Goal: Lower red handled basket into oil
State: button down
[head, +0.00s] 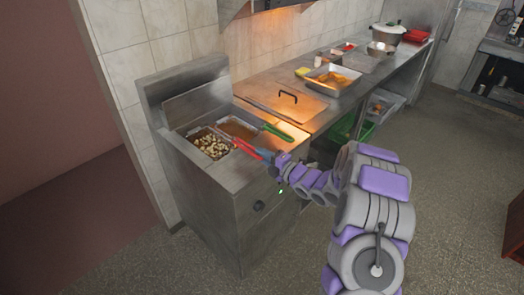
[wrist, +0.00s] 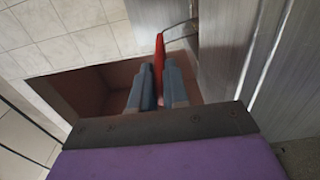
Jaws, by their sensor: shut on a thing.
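The red-handled basket (head: 211,146) holds pale chunks of food and sits at the left well of the fryer (head: 207,189). I cannot tell how deep it sits in the oil. Its red handle (head: 242,148) slants toward the fryer's front edge. My gripper (head: 263,156) is shut on this handle. In the wrist view the red handle (wrist: 159,55) runs up from between the two grey fingers (wrist: 153,80). A second basket with a green handle (head: 278,132) is at the right well, where brown oil (head: 237,129) shows.
A steel counter (head: 310,118) with a handled flat lid (head: 286,99) adjoins the fryer on the right. A tray of orange food (head: 333,80) and a lidded pot (head: 388,34) stand farther along. A green crate (head: 345,127) is below. The floor (head: 440,150) to the right is clear.

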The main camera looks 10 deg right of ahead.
jog(key=shift+d+f, duration=0.15)
jog(key=shift+f, duration=0.2)
jog(key=shift+d+f, duration=0.4)
jog(key=shift+d, duration=0.1)
jog(key=shift+a+f, duration=0.2)
jog(key=c, duration=1.3)
grip_release()
jog(key=shift+a, duration=0.15)
jog(key=shift+c, duration=0.2)
jog(key=o, duration=0.3)
jog(key=p+v, duration=0.3)
jog(key=v, duration=1.4)
jog(key=shift+d+f, duration=0.15)
jog(key=shift+d, duration=0.2)
jog(key=shift+s, duration=0.1)
